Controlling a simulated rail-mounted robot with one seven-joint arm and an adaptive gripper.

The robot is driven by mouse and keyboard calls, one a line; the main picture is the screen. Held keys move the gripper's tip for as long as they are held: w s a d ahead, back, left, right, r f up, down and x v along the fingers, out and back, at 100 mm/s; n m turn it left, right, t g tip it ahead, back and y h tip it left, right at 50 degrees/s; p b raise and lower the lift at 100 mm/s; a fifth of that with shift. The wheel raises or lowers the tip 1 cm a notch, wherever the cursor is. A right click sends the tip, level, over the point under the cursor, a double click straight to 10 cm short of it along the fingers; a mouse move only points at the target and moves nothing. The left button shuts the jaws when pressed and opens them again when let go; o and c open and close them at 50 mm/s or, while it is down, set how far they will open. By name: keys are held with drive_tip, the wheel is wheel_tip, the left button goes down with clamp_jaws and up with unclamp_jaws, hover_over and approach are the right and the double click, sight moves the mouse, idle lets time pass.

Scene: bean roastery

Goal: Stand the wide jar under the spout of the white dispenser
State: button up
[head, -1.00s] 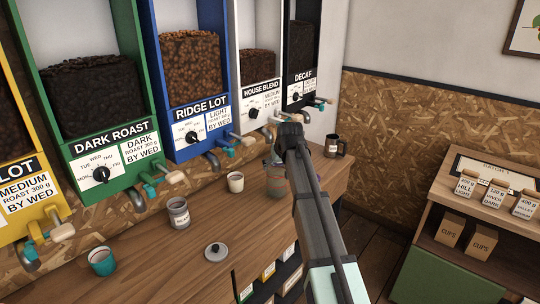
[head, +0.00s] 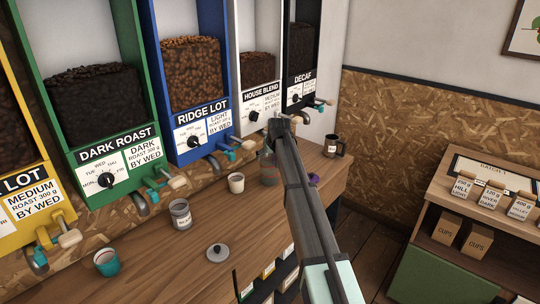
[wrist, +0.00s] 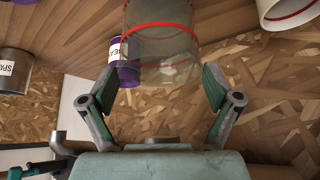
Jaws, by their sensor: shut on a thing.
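The wide jar is clear glass with red bands. In the wrist view the jar (wrist: 160,48) sits between the two fingers of my gripper (wrist: 160,80), which are shut on its sides. In the head view part of the jar (head: 268,168) shows left of my arm, below the front of the white dispenser (head: 261,98), marked House Blend. My arm hides the rest of the jar and the white dispenser's spout. I cannot tell whether the jar touches the counter.
A white cup (head: 236,183) stands left of the jar on the counter (head: 165,262). A purple container (wrist: 122,72) is close behind the jar. A dark mug (head: 334,146) stands to the right. A labelled grey canister (head: 181,214), a lid (head: 217,253) and a teal cup (head: 107,262) stand further left.

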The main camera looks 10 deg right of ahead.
drive_tip(key=shift+f, duration=0.15)
drive_tip(key=o, duration=1.4)
drive_tip(key=b+v, duration=0.2)
drive_tip(key=v, duration=1)
drive_tip(key=shift+b, duration=0.3)
drive_tip(key=shift+d, duration=0.1)
